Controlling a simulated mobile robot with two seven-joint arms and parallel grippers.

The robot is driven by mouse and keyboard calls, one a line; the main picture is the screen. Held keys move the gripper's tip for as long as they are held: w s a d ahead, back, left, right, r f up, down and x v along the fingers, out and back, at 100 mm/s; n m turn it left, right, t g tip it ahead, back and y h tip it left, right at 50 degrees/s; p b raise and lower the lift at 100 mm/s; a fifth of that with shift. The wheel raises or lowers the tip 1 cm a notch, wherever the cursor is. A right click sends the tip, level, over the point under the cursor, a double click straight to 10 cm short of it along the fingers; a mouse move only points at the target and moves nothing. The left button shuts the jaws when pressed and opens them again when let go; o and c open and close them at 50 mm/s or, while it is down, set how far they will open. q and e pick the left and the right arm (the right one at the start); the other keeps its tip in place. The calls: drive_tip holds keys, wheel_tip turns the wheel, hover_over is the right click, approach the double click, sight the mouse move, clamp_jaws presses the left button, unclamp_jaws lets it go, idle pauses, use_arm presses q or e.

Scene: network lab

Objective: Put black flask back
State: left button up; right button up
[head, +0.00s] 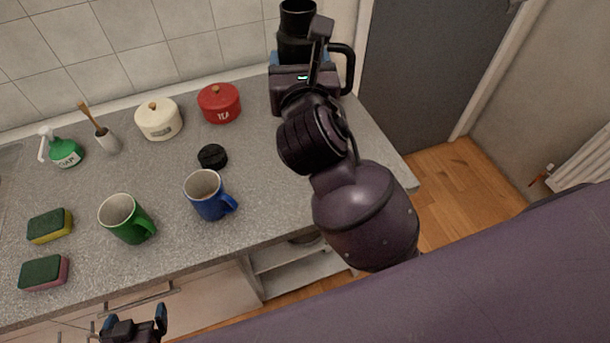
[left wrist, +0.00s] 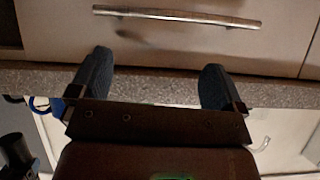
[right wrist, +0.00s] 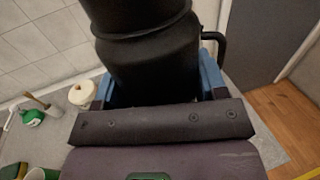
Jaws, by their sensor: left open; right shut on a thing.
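The black flask (head: 297,22) is at the back right of the counter, against the wall, with its handle (head: 348,66) to the right. It fills the upper middle of the right wrist view (right wrist: 155,50). My right gripper (head: 300,60) is shut on its body, with blue fingers on both sides. The flask's base is hidden behind my gripper and arm, so I cannot tell whether it touches the counter. My left gripper (head: 134,322) is open and empty, low in front of the counter; its spread fingers show in the left wrist view (left wrist: 155,75).
A black round lid (head: 212,156), blue mug (head: 208,196), green mug (head: 124,219), red pot (head: 219,103) and cream pot (head: 158,119) stand on the counter (head: 262,190). Sponges (head: 49,226), a soap bottle (head: 64,152) and a brush are at left. The counter ends at right.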

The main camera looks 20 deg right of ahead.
use_arm(q)
drive_tip(key=shift+w+d+f+b, duration=0.1)
drive_tip(key=shift+w+f+b, duration=0.25)
drive_tip(key=shift+f+b, duration=0.65)
drive_tip(key=shift+w+d+f+b, duration=0.1)
drive_tip(key=shift+w+f+b, duration=0.3)
drive_tip(key=shift+b, duration=1)
use_arm(e)
wheel_tip(320, 180, down, 20)
use_arm(q)
drive_tip(key=shift+s+f, duration=0.1)
drive_tip(key=shift+f, duration=0.1)
use_arm(e)
drive_tip(key=shift+f, duration=0.15)
drive_tip(key=o, duration=1)
use_arm(q)
drive_tip(key=shift+s, duration=0.1)
use_arm(e)
drive_tip(key=shift+o, duration=1.4)
use_arm(q)
drive_tip(key=shift+s+a+f, duration=0.1)
